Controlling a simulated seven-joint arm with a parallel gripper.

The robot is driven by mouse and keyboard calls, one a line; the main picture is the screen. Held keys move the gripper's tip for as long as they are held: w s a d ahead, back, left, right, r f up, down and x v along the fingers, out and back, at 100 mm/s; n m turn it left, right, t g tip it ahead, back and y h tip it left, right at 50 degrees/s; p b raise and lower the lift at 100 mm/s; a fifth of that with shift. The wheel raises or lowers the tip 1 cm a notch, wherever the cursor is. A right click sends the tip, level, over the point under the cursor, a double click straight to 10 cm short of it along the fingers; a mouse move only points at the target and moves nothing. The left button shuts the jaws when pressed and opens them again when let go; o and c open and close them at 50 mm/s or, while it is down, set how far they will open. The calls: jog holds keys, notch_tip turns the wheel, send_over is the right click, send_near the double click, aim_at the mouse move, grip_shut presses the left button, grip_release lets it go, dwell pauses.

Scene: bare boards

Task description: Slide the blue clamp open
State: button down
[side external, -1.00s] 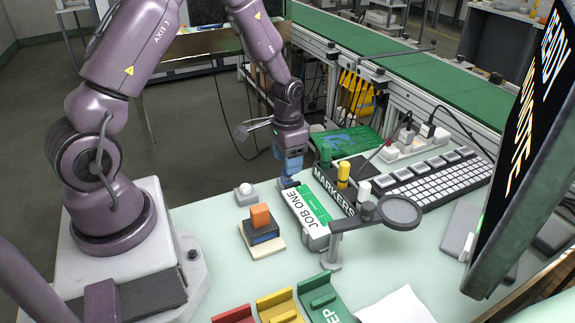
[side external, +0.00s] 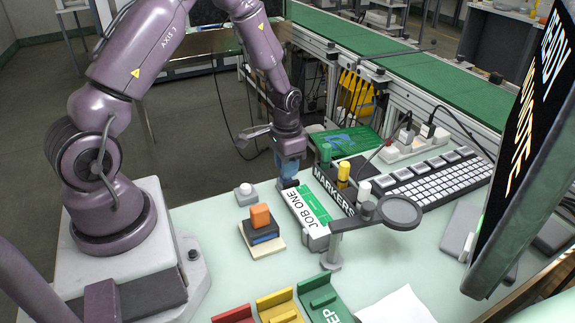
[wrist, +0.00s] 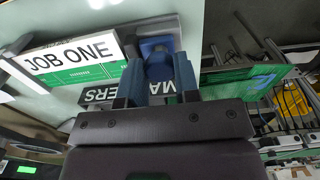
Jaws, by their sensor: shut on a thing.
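The blue clamp (wrist: 157,62) shows between my two fingers in the wrist view, in front of a grey block at the end of the white and green JOB ONE board (wrist: 75,60). My gripper (side external: 288,180) points down at the far end of this board (side external: 306,212) in the side view. Its blue-grey fingers (wrist: 158,82) stand on either side of the clamp and are shut on it. In the side view the fingers hide most of the clamp. The exact contact is partly hidden by the gripper body.
The black MARKERS holder (side external: 334,190) with upright markers stands close to the right of the board. A magnifier on a stand (side external: 398,212) is near its front end. An orange block on a small fixture (side external: 261,215) and a white button (side external: 245,190) lie to the left.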

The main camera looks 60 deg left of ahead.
jog(key=shift+a, duration=1.4)
jog(key=c, duration=0.8)
grip_release()
jog(key=shift+c, duration=0.2)
jog(key=shift+d, duration=0.1)
jog(key=shift+r, duration=0.1)
notch_tip(320, 180, up, 13)
